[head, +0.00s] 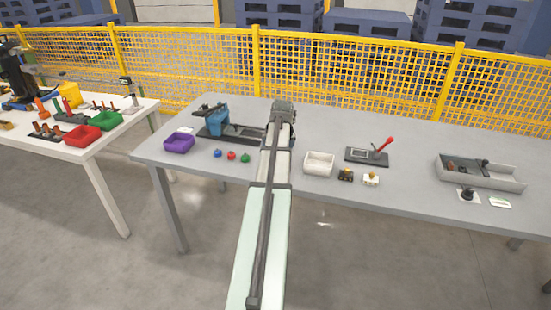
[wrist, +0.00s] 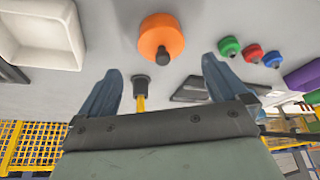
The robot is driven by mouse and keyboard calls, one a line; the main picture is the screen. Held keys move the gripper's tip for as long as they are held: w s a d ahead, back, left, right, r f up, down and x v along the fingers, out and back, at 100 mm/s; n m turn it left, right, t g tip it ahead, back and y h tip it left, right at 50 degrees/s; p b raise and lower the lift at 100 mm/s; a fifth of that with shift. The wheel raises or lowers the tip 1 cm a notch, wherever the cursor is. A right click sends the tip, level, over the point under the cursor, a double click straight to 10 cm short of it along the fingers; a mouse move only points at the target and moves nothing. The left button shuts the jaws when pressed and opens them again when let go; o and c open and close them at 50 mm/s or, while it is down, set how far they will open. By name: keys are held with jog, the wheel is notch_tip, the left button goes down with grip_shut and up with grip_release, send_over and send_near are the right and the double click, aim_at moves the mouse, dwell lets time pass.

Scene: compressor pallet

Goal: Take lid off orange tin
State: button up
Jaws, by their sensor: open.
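The orange tin (wrist: 160,33) stands on the grey table in the wrist view, with a small dark knob (wrist: 162,57) on it. The seam between lid and tin cannot be made out. My gripper (wrist: 160,66) is open and empty, its two blue-grey fingers spread wide. The tin appears beyond the fingertips, roughly centred between them, and is not held. In the head view my arm covers the middle of the table, and the orange tin and the fingers are hidden.
A white bin (head: 319,164) stands right of my arm. Blue (head: 217,153), red (head: 231,156) and green (head: 245,158) tins and a purple bin (head: 179,142) are at left. A blue device (head: 217,120) stands behind them. A red-handled fixture (head: 367,156) and grey tray (head: 478,178) are further right.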

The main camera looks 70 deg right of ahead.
jog(key=shift+x, duration=2.75)
jog(key=shift+w+a, duration=0.15)
jog(key=c, duration=1.1)
